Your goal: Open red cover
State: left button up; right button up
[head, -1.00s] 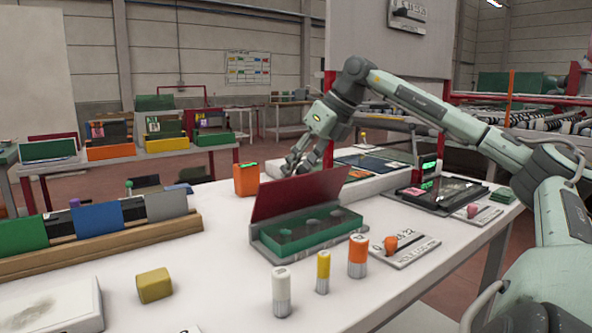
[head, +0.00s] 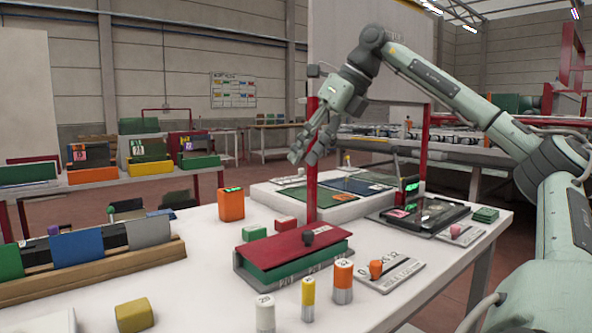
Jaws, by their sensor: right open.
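The red cover (head: 288,246) lies low and slightly tilted over the green box (head: 300,266) on the white table. A dark knob (head: 308,237) stands on the cover. The box's green front shows below the cover's front edge, and the inside is hidden. My right gripper (head: 305,157) is open and empty, raised well above and behind the cover, apart from it. My left gripper is not in view.
An orange box (head: 231,205), a green block (head: 254,233) and a red block (head: 286,222) stand behind the cover. White, yellow and orange cylinders (head: 308,299) stand in front. A red post (head: 311,160) rises close behind the gripper. A rack (head: 90,262) occupies the left.

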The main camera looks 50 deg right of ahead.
aim_at(266, 253)
jog(key=k, duration=1.5)
